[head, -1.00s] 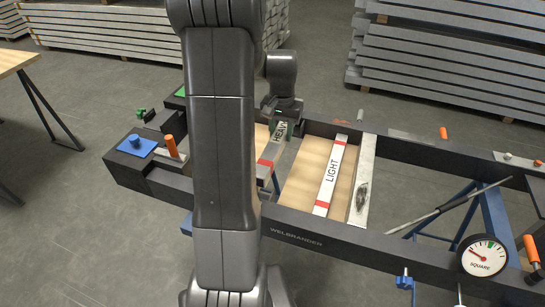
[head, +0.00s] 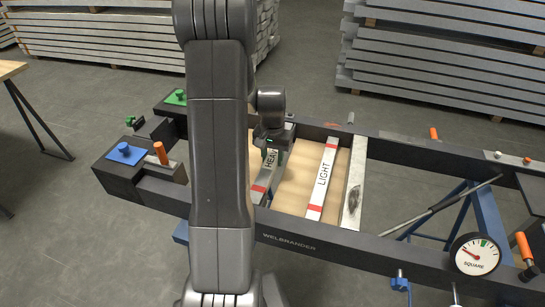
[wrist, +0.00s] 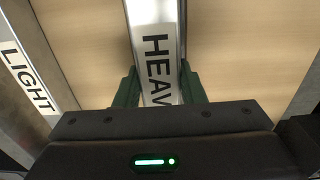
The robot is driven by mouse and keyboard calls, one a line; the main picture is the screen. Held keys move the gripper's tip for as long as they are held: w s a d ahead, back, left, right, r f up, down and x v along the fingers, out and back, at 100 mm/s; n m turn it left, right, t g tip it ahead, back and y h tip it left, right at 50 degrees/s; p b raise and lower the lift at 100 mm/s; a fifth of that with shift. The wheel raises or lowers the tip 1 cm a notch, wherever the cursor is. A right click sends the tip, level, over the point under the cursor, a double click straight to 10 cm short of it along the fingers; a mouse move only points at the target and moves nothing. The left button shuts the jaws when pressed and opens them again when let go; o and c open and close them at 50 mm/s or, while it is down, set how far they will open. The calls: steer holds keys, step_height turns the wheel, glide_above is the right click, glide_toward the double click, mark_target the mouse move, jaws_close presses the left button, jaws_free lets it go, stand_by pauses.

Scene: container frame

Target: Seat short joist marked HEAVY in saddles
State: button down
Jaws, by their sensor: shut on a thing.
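The short joist marked HEAVY (head: 269,165) is pale metal with a white label and a red band near its front end. My gripper (head: 271,146) is shut on it, with a green finger on each side. In the wrist view, the HEAVY joist (wrist: 153,22) runs between the fingers of my gripper (wrist: 158,88), and the last letter of its label is hidden. It is over the plywood inside the dark frame (head: 300,240); I cannot tell whether it touches. My arm hides part of the frame to its left. No saddles can be made out clearly.
The joist marked LIGHT (head: 323,176) lies to the right, and a worn grey bar (head: 353,195) lies beyond it. Blue (head: 125,153) and green (head: 176,97) knobbed blocks and an orange handle (head: 160,152) are at the left end. A SQUARE dial (head: 474,254) is at front right.

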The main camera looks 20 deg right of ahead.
mark_target(273, 156)
steer(key=c, duration=0.9)
jaws_free()
step_height(273, 156, up, 12)
steer(key=shift+r+p, duration=0.1)
steer(key=shift+p, duration=0.35)
step_height(273, 156, down, 13)
steer(key=shift+r+b, duration=0.1)
steer(key=shift+b, duration=0.45)
step_height(273, 156, up, 3)
steer(key=shift+f, duration=0.1)
steer(key=shift+r, duration=0.75)
steer(key=shift+f, duration=0.1)
